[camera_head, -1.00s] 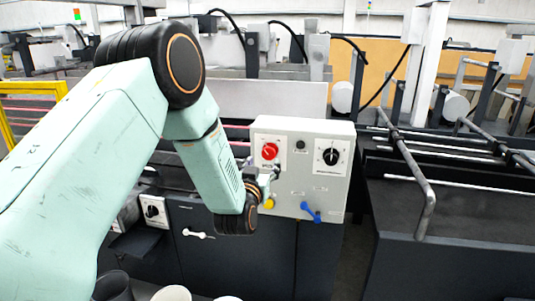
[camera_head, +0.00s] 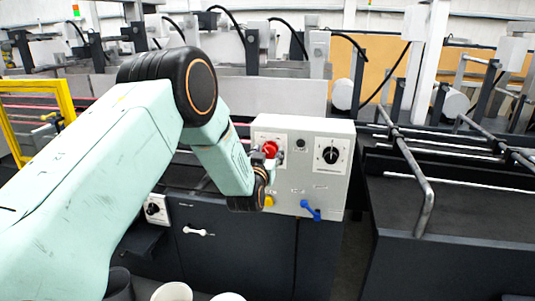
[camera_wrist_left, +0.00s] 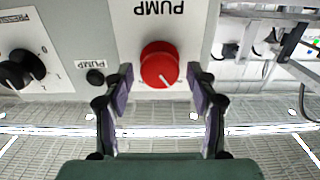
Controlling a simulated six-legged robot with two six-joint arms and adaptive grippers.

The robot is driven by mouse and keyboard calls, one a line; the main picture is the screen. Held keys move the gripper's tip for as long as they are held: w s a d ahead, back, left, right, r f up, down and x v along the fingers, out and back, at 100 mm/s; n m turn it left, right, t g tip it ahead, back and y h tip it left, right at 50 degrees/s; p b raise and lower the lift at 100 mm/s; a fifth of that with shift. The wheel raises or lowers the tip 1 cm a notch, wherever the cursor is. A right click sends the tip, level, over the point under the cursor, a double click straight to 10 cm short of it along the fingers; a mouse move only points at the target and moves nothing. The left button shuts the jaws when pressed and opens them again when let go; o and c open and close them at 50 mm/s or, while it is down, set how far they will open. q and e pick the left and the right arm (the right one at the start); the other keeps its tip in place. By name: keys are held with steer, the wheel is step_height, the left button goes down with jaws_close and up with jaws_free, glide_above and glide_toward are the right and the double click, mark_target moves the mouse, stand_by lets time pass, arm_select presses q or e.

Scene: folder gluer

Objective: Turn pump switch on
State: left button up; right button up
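The pump switch is a red rotary knob (camera_wrist_left: 159,64) on a white plate marked PUMP, which appears upside down in the left wrist view. It also shows on the light grey control box in the head view (camera_head: 270,149). My left gripper (camera_wrist_left: 161,80) is open, with one finger on each side of the red knob. Whether the fingers touch the knob cannot be told. In the head view the left gripper (camera_head: 270,158) is at the knob, partly hidden behind my wrist. My right gripper is not in view.
A black pressure knob (camera_wrist_left: 22,70) sits beside the pump plate, with a small black button (camera_wrist_left: 95,77) between them. The grey control box (camera_head: 325,187) also carries a blue lever (camera_head: 310,210) and a yellow part (camera_head: 268,201) below. Metal rails (camera_head: 410,180) stand to the right.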

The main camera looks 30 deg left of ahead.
arm_select(q)
steer(key=c, duration=1)
steer(key=shift+m, duration=0.4)
steer(key=m, duration=0.3)
steer(key=m+p, duration=0.1)
steer(key=m, duration=0.2)
steer(key=shift+d+m, duration=0.1)
steer(key=shift+m, duration=0.2)
steer(key=m+p, duration=0.1)
steer(key=m, duration=0.5)
steer(key=shift+w+d+f, duration=0.1)
steer(key=shift+m, duration=0.4)
steer(key=o, duration=1.2)
steer(key=shift+c, duration=0.2)
